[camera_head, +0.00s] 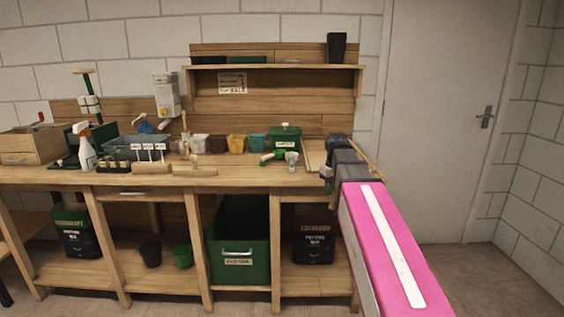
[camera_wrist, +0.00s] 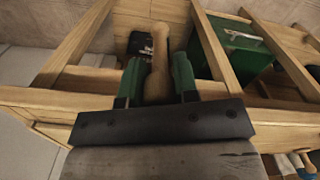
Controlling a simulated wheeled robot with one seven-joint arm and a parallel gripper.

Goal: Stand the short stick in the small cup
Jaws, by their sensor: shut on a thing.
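My gripper (camera_wrist: 157,78) is shut on a tan wooden piece with a rounded end, which looks like the short stick (camera_wrist: 158,58). Its lower part is hidden by my gripper's dark palm. In the head view, my gripper is at the bench's right end, mostly hidden behind my arm, and the stick cannot be made out there. A row of small cups stands along the back of the bench: a brown one (camera_head: 217,144), a yellow one (camera_head: 236,143) and a teal one (camera_head: 257,143). I cannot tell which is the small cup of the task.
The wooden bench (camera_head: 230,181) holds a grey tray (camera_head: 122,147), a spray bottle (camera_head: 87,154), a green box (camera_head: 284,136) and a green-and-white item (camera_head: 291,158). A large green crate (camera_head: 238,273) stands below; it also shows in the wrist view (camera_wrist: 240,48). Some bench top in front is clear.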

